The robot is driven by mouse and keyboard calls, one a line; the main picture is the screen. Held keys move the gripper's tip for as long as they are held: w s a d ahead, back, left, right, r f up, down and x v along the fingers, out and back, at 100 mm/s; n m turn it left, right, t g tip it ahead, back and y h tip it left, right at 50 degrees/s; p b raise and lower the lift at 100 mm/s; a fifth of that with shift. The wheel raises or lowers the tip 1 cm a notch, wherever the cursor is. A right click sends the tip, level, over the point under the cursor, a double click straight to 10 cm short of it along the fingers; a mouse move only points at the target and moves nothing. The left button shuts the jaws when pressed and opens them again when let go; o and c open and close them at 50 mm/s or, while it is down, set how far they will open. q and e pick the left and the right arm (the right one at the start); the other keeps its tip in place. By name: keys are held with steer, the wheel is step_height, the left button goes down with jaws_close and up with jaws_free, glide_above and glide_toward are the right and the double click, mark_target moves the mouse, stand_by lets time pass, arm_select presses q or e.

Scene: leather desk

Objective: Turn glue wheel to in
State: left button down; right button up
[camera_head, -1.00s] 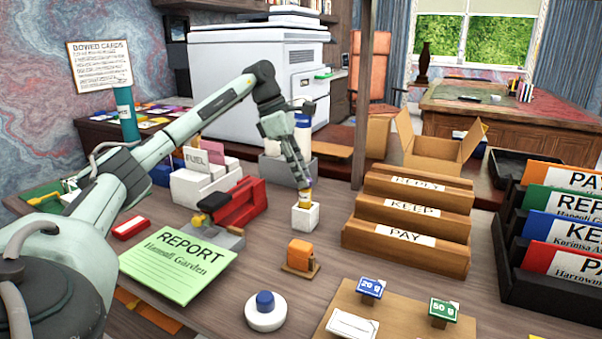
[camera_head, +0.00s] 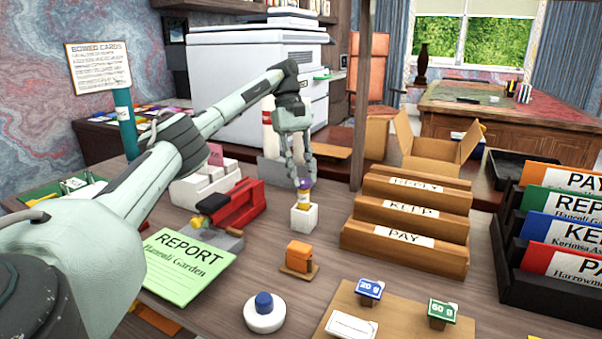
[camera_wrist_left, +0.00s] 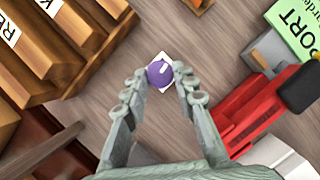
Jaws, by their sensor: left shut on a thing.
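The glue stick (camera_head: 303,196) stands upright in a small white square holder (camera_head: 303,217) on the desk. It has a yellowish body and a purple wheel (camera_wrist_left: 157,73) on top. In the left wrist view a pale mark shows on the wheel. My left gripper (camera_head: 304,180) points down from above, with one finger at each side of the wheel, and is shut on it. The gripper partly hides the wheel in the head view. My right gripper is in neither view.
A red stapler-like device (camera_head: 236,208) and a green REPORT folder (camera_head: 185,265) lie to the left. Wooden letter racks (camera_head: 405,240) stand close on the right. An orange block (camera_head: 299,254) and a white-and-blue round stamp (camera_head: 265,312) are in front.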

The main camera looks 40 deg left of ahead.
arm_select(q)
steer(key=shift+w+m+g, duration=0.1)
steer(key=shift+m+g, duration=0.3)
steer(key=shift+m, duration=0.7)
steer(key=c, duration=1.2)
jaws_free()
steer(key=shift+f, duration=0.1)
